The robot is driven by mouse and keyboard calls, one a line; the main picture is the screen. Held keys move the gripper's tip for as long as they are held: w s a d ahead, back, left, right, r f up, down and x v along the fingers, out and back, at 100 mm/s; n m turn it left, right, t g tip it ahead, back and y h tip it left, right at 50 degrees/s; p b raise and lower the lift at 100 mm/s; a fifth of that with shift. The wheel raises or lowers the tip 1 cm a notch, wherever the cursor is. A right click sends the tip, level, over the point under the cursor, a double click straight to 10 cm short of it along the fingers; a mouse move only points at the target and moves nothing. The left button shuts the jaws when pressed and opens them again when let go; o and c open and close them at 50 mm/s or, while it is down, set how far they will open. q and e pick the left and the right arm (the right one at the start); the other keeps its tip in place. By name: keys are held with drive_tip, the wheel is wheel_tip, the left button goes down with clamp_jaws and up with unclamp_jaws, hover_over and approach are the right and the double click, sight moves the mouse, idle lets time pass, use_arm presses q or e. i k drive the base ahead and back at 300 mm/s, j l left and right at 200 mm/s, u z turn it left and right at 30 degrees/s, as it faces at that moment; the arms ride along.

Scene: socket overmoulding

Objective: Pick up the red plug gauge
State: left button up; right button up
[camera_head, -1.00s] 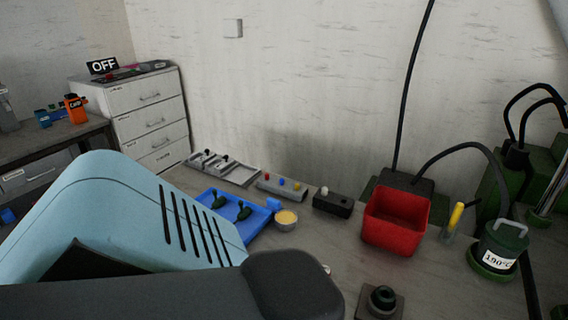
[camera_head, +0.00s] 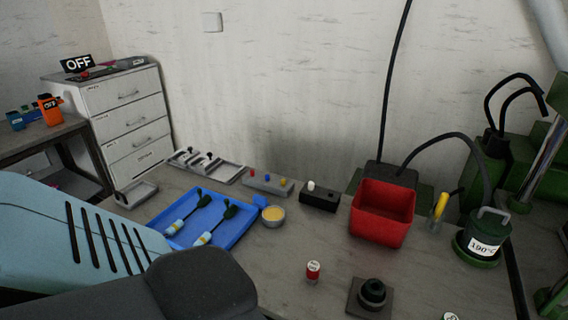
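A grey block (camera_head: 281,187) on the bench holds a row of small coloured knobs. Its red knob (camera_head: 252,172) is at the left end and may be the red plug gauge. A separate small red cylinder with a pale label (camera_head: 313,272) stands upright nearer the front of the bench. I cannot tell for sure which of these is the gauge. Neither gripper is in view. Only a blue and dark part of my own arm shows at the lower left, apart from both red things in the picture.
A blue tray (camera_head: 239,238) holds two dark-tipped tools. A cup (camera_head: 273,222), black block (camera_head: 319,202), red bin (camera_head: 382,222), green pot marked 190°C (camera_head: 484,240) and dark round fixture (camera_head: 372,293) stand around.

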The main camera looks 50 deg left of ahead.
sight(314, 267)
drive_tip(key=u, duration=1.25)
